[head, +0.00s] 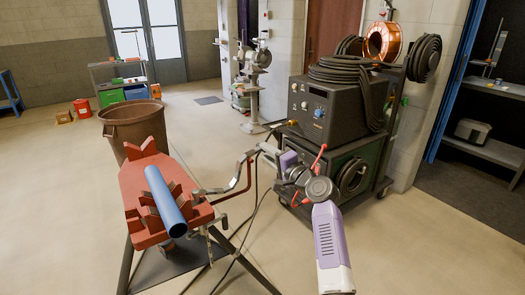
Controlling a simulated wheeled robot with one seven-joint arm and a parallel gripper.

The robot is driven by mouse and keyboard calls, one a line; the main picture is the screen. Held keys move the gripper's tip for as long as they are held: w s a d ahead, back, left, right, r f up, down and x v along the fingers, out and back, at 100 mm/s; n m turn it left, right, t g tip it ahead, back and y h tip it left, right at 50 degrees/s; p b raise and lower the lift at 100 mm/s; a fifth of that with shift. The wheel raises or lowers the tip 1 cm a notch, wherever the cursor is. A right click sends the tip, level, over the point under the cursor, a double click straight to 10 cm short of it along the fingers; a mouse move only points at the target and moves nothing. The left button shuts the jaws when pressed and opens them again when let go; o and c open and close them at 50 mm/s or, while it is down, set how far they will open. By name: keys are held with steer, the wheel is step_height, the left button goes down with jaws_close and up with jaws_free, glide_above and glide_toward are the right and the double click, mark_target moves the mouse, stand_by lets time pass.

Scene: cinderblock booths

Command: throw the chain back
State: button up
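A blue pipe (167,201) lies lengthwise in the notched jaws of a red pipe stand (135,183) on dark legs. No chain shows clearly across the pipe. Small dark hanging parts (208,240) at the stand's near right side may include the chain, but they are too small to tell. A bent grey and red bar (240,178) reaches from the stand's right side toward my gripper (262,155). My gripper is right of the stand, close to the bar's upper end. Its fingers are too small to tell whether they touch the bar or are open.
A rusty bin (132,125) stands behind the pipe stand. A black welding machine (322,110) with coiled cables and a copper spool (383,42) stands on a cart close behind my arm. A thin cable (257,215) runs down to the floor. Floor is open at left.

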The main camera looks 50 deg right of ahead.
steer(key=v, duration=0.4)
steer(key=shift+w, duration=0.1)
stand_by(1.1)
step_height(320, 180, up, 3)
steer(key=s+d+n+h, duration=0.1)
steer(key=s+d+h, duration=0.1)
steer(key=h, duration=0.1)
steer(key=s+a+f+n, duration=0.35)
steer(key=s+a, duration=0.25)
steer(key=a, duration=0.2)
steer(key=s+a+f+n+y+p, duration=0.1)
steer(key=s+a+f+n, duration=0.1)
steer(key=s+a+n, duration=0.35)
steer(key=s+a+f+n, duration=0.3)
steer(key=s+a, duration=0.4)
steer(key=a, duration=0.2)
steer(key=s+a+f+n+g+y, duration=0.1)
steer(key=s+a+n+y, duration=0.2)
steer(key=s+a, duration=0.5)
steer(key=s+a+f+n+g+y+p, duration=0.1)
steer(key=s+a+f+n+y, duration=0.1)
steer(key=s+a, duration=0.7)
steer(key=s+y, duration=0.1)
steer(key=s, duration=0.2)
steer(key=shift+s+n+g+y, duration=0.3)
steer(key=shift+s+n, duration=0.05)
steer(key=shift+n, duration=0.05)
